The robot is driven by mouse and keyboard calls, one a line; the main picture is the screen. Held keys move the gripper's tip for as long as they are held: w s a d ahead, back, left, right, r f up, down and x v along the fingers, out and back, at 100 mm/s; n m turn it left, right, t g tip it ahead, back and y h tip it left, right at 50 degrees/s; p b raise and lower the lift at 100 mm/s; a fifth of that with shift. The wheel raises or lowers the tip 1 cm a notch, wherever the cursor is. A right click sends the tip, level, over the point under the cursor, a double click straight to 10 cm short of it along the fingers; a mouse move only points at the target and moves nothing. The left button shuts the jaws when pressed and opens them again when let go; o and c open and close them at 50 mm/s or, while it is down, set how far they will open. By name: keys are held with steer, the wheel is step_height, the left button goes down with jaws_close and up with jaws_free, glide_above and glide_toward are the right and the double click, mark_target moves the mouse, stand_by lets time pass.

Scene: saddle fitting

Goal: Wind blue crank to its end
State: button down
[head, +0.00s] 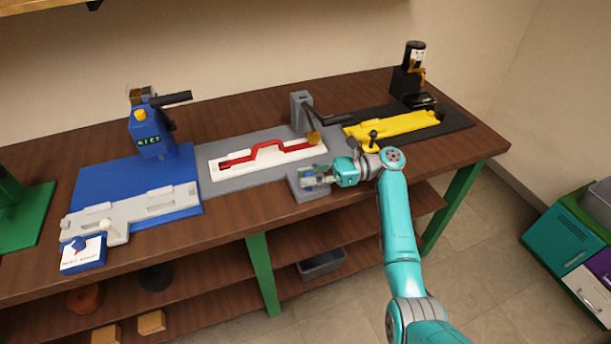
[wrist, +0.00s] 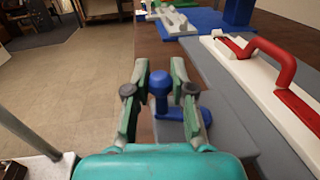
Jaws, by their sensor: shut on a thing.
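The blue crank (wrist: 191,116) is at the table's front edge, on a grey block (head: 313,192) at the front of the grey fixture. Its upright blue handle with a round knob (wrist: 159,83) stands between the two fingers of my gripper (wrist: 160,76) in the wrist view. My gripper is shut on this handle. In the head view my gripper (head: 322,178) reaches the block from the right, and its fingers cover most of the crank. I cannot tell how far the crank is turned.
Behind the crank lies a white plate (head: 232,165) with a red handle bar (head: 268,150). A blue station (head: 125,185) stands to the left, and a yellow piece (head: 395,125) on a black base to the right. Open floor lies in front of the table.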

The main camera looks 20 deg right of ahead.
steer(key=shift+d+n+g, duration=0.15)
steer(key=shift+n+g, duration=0.35)
steer(key=shift+g, duration=0.3)
steer(key=shift+s+f, duration=0.1)
steer(key=c, duration=1)
jaws_free()
steer(key=shift+o, duration=0.2)
steer(key=shift+s+d, duration=0.15)
steer(key=shift+d, duration=3.65)
